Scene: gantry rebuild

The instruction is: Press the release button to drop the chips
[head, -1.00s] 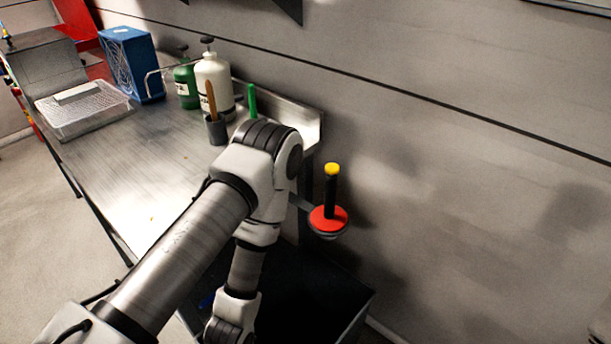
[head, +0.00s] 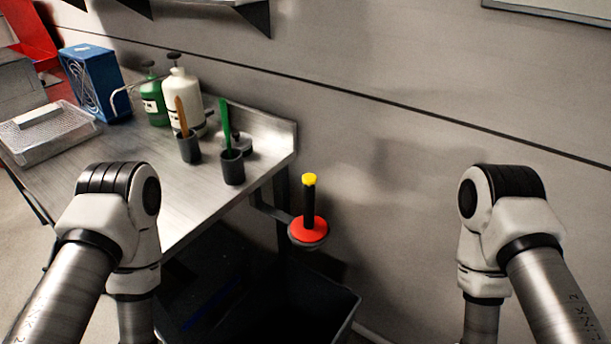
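A device with a red disc (head: 308,230), a black upright stem and a yellow cap (head: 309,179) is held on a bracket off the right end of the metal table. Which part is the release button I cannot tell for sure. No chips can be made out. Both of my arms show, one on each side of the device and apart from it. Their lower ends run out of the bottom of the picture, so neither gripper shows.
A dark open bin (head: 270,312) stands below the device. On the metal table (head: 165,185) are a white bottle (head: 184,98), a green bottle (head: 153,100), two dark cups with brushes or handles (head: 232,168), a blue box (head: 95,82) and a clear tray (head: 45,132). A wall stands behind.

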